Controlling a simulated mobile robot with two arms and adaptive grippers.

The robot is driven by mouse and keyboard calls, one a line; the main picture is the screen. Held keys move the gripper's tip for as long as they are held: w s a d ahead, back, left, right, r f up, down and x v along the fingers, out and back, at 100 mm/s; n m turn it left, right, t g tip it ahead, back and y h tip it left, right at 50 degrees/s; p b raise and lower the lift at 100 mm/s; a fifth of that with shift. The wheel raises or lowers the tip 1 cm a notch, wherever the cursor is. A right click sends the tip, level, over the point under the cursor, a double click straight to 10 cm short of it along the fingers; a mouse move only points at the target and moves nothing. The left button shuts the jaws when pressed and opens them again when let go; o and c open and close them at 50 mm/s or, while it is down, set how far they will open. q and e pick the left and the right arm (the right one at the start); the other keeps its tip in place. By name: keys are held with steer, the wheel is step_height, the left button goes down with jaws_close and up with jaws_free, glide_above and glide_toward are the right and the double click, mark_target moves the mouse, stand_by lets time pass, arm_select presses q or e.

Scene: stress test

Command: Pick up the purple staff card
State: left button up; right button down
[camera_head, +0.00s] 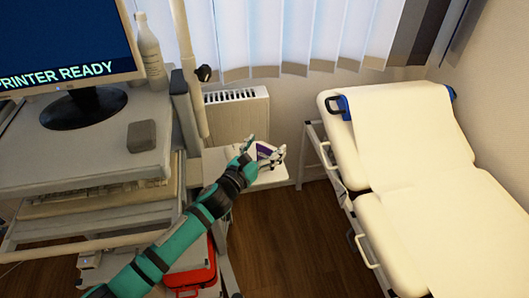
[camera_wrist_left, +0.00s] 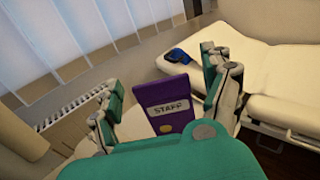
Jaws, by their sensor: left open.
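The purple staff card (camera_wrist_left: 174,91), with a white label reading STAFF and a yellow dot, shows in the left wrist view between the two fingers of my left gripper (camera_wrist_left: 163,98). The fingers stand open on either side of it, with gaps visible. In the head view only a small purple part of the card (camera_head: 265,153) shows between the fingers of my left gripper (camera_head: 264,147), over a small white surface (camera_head: 270,179). The card's lower end is hidden by the gripper body in the wrist view. My right gripper is in neither view.
A desk with a monitor (camera_head: 70,40), a white bottle (camera_head: 149,50) and a grey box (camera_head: 141,136) stands at the left. A radiator (camera_head: 240,115) is behind the gripper. A padded examination couch (camera_head: 420,150) stands at the right. A red case (camera_head: 190,275) is below.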

arm_select(q)
steer(key=c, duration=0.9)
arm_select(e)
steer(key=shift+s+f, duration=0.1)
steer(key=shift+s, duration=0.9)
arm_select(q)
steer(key=shift+r, duration=0.1)
